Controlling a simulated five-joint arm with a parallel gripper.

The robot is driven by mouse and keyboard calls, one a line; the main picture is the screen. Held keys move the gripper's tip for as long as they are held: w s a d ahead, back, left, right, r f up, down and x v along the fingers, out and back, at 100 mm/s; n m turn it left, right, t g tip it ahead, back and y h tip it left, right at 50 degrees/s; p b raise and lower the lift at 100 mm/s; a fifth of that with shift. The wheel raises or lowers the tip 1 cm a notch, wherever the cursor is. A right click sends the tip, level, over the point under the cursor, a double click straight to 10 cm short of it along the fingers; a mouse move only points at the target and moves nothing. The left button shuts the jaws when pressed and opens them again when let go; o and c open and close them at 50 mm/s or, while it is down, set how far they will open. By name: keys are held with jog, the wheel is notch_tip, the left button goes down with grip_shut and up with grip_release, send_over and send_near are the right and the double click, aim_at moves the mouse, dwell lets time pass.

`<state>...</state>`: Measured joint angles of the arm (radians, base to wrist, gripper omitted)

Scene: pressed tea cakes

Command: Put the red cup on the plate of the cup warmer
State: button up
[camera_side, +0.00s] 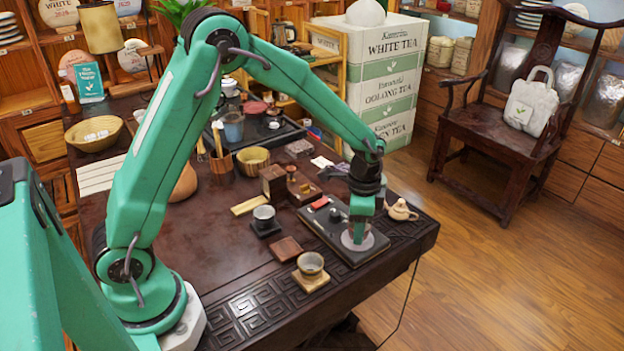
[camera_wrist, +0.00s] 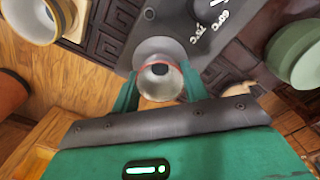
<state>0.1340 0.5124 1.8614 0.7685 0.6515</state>
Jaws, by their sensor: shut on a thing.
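My gripper (camera_side: 359,229) points down over the right end of the cup warmer, its fingers on both sides of a small cup. The wrist view shows my gripper (camera_wrist: 158,92) closed on this cup (camera_wrist: 160,82), which has a reddish rim and a pale inside. The cup warmer (camera_side: 321,231) is a dark flat slab with a pale round plate (camera_side: 376,240) at its near right end. The plate also shows in the wrist view (camera_wrist: 160,47), behind the cup. The cup looks upright over the plate; I cannot tell whether it touches. My fingers hide much of it.
A grey cup (camera_side: 310,263) stands on a wooden coaster left of the warmer. Another cup (camera_side: 264,212) sits on a dark coaster farther left. The table's carved edge (camera_side: 415,238) is close by.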

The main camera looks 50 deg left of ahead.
jog(key=shift+f, duration=0.15)
jog(key=o, duration=1)
notch_tip(320, 180, up, 12)
jog(key=shift+r, duration=0.2)
dwell(0.6)
